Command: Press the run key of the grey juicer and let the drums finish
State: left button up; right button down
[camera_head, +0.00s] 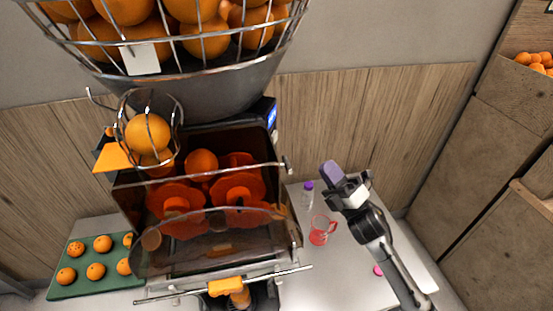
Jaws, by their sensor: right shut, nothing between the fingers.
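The juicer (205,255) stands left of centre, with a wire basket of oranges (205,45) above it. Its red-orange drums (172,198) show behind a clear front cover; one picture cannot tell whether they turn. An orange (148,132) sits in the wire feed coil, and another orange lies between the drums. A small blue-lit panel (272,118) is at the upper right edge of the housing; I cannot make out the run key. My right gripper (331,171) is shut and empty, to the right of the juicer and apart from it. My left gripper is not in view.
A red jug (321,231) and a purple-capped bottle (308,194) stand on the white counter (340,285) near my right gripper. A green tray of oranges (62,293) lies at the left. A wood-panelled wall closes the back.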

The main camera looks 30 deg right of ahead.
jog(key=w+a, duration=0.5)
jog(key=w, duration=0.1)
jog(key=shift+w+a, duration=0.2)
jog(key=shift+w, duration=0.05)
jog(key=shift+w+a+b, duration=0.2)
jog(key=shift+w+b, duration=0.05)
jog(key=shift+b, duration=0.05)
dwell(2.1)
jog(key=shift+w+a+f, duration=0.2)
jog(key=shift+w+f, duration=0.1)
jog(key=shift+w, duration=0.05)
dwell(1.9)
jog(key=shift+s, duration=0.1)
jog(key=shift+s+a+r, duration=0.1)
dwell(0.3)
jog(key=shift+s+d+r, duration=0.1)
jog(key=shift+s+d, duration=0.6)
jog(key=shift+s, duration=0.3)
jog(key=shift+s+d, duration=0.7)
jog(key=shift+s, duration=0.3)
